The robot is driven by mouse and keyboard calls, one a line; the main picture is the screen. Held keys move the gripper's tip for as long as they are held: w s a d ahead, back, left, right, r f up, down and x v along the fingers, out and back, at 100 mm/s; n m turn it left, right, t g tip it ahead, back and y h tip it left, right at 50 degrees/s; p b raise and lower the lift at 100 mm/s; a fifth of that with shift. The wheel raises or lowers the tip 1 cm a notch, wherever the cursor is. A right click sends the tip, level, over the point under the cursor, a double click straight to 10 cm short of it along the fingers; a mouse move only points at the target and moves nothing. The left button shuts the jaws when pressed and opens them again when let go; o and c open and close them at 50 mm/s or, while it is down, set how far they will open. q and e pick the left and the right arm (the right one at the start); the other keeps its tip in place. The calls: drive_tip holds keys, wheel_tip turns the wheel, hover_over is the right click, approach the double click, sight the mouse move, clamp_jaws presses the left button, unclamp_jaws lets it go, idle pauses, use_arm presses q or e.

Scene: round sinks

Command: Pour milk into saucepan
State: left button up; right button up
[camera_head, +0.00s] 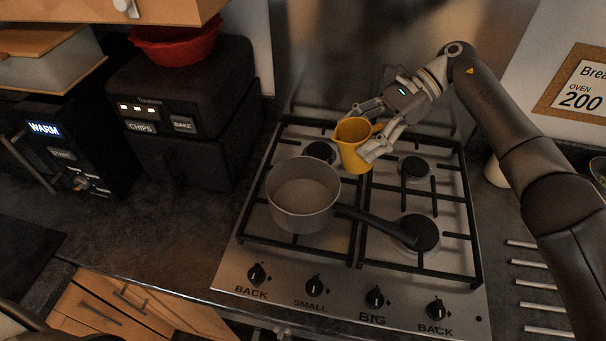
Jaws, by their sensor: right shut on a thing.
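A grey saucepan (302,207) stands on the front left of the gas hob, its dark handle pointing to the lower right. The part of its inside that shows looks plain grey. My right gripper (367,131) is shut on a yellow jug (353,146), behind and to the right of the saucepan. The jug is roughly upright, with its spout toward the left. I cannot see any milk inside it. Whether the jug touches the hob grate is unclear. My left gripper does not show.
The steel hob (230,272) has black grates and several knobs along its front. A black toaster oven (180,110) with a red bowl (178,45) on top stands to the left. Dark worktop (150,225) is clear left of the hob.

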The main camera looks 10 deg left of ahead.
drive_tip(key=shift+w+d+f+g+y, duration=0.25)
drive_tip(key=shift+d+g+y, duration=0.1)
drive_tip(key=shift+y, duration=0.2)
drive_tip(key=shift+w+d+f+g+y, duration=0.25)
drive_tip(key=shift+d+g+y, duration=0.1)
drive_tip(key=shift+y, duration=0.2)
